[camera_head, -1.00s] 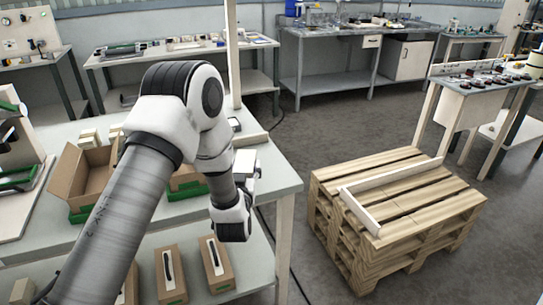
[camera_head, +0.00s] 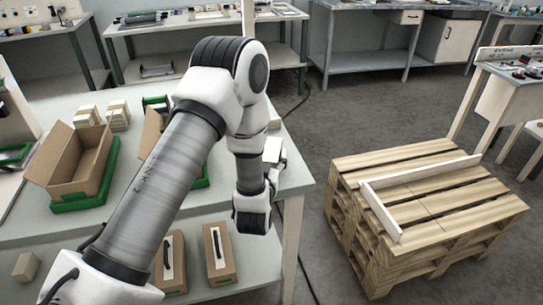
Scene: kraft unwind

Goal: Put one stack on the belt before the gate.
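Two small cream stacks, a left one (camera_head: 87,116) and a right one (camera_head: 118,114), stand side by side on the pale table (camera_head: 30,230), behind an open cardboard box (camera_head: 72,178). My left arm crosses the middle of the view. Its wrist end (camera_head: 273,150) is over the table's right edge, well to the right of the stacks. My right gripper is out of view. I cannot make out a belt or a gate.
The open box sits in a green tray (camera_head: 85,203); a second open box (camera_head: 152,132) is partly behind my arm. Two upright cartons (camera_head: 218,252) stand below. A wooden pallet (camera_head: 430,205) with a pale L-shaped rail stands right, across a strip of bare floor.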

